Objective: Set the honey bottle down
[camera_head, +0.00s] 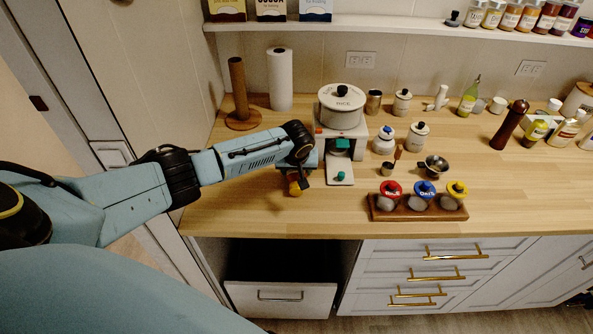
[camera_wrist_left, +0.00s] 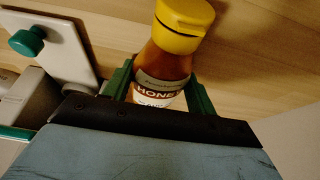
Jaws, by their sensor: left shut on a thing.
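The honey bottle (camera_wrist_left: 164,66) has an amber body, a yellow cap and a label reading HONEY. In the left wrist view it is between the green fingers of my left gripper (camera_wrist_left: 160,95), which is shut on it. In the head view the left gripper (camera_head: 301,178) is over the wooden counter (camera_head: 240,205), left of the white dispenser, and a bit of the honey bottle (camera_head: 294,188) shows beneath it. I cannot tell whether the bottle's base touches the counter. My right gripper is not in view.
A wooden rack (camera_head: 385,211) with three lidded jars is further right. The counter's front left is clear. A paper roll (camera_head: 280,80) stands behind.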

